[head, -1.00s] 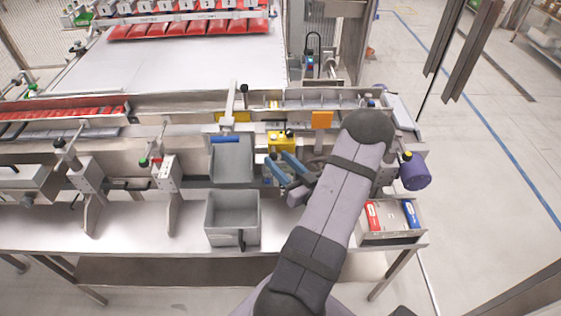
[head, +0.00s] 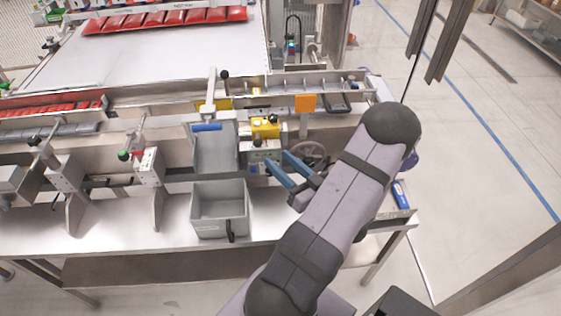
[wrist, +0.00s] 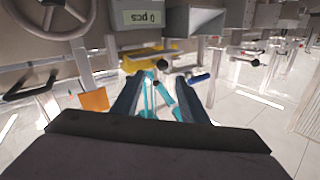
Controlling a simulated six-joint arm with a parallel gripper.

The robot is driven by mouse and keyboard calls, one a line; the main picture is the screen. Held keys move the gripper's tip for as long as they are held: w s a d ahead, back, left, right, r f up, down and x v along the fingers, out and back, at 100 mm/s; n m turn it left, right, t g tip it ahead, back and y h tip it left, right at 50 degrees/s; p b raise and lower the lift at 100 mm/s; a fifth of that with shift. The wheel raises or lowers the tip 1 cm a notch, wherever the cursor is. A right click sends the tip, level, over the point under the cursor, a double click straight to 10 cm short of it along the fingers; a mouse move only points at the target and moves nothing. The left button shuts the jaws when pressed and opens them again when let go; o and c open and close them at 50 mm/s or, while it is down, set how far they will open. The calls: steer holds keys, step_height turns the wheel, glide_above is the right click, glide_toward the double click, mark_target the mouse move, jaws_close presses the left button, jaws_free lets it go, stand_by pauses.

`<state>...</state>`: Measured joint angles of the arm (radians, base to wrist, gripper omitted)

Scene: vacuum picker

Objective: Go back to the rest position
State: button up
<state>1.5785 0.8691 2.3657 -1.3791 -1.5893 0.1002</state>
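My gripper (head: 277,159) shows in the head view as two blue fingers spread apart, in front of the packing machine, right of the grey bin and just below the yellow block. In the wrist view the two dark blue fingers (wrist: 158,84) stand apart. I see nothing held between them. Thin teal shapes show in the gap there; I cannot tell what they are. My arm reaches up from the bottom of the head view and bends back left toward the machine. It hides part of the table's right end.
The grey bin (head: 219,218) stands near the table's front edge. The yellow block (head: 264,127), an orange plate (head: 305,103) and a handwheel (head: 309,154) are close beyond my gripper. A blue carton (head: 401,195) shows right of my arm. The floor at the right is open.

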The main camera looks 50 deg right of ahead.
steer(key=w+a+f+n+g+y, duration=0.1)
steer(key=w+a+f+n+g, duration=0.15)
steer(key=w, duration=0.25)
steer(key=w+a+f+n+g+y+p, duration=0.1)
steer(key=w+a+n+g, duration=0.15)
steer(key=w+a, duration=0.2)
steer(key=w+a+f+n+g+y, duration=0.1)
steer(key=w+a+g, duration=0.2)
steer(key=w, duration=0.3)
steer(key=s+a+r+m+g+b, duration=0.1)
steer(key=s+a+g, duration=0.8)
steer(key=s+a, duration=0.9)
steer(key=a+b, duration=0.1)
steer(key=a, duration=0.1)
steer(key=shift+a+m+g+b, duration=0.3)
steer(key=shift+b, duration=0.05)
steer(key=shift+o, duration=0.3)
stand_by(0.7)
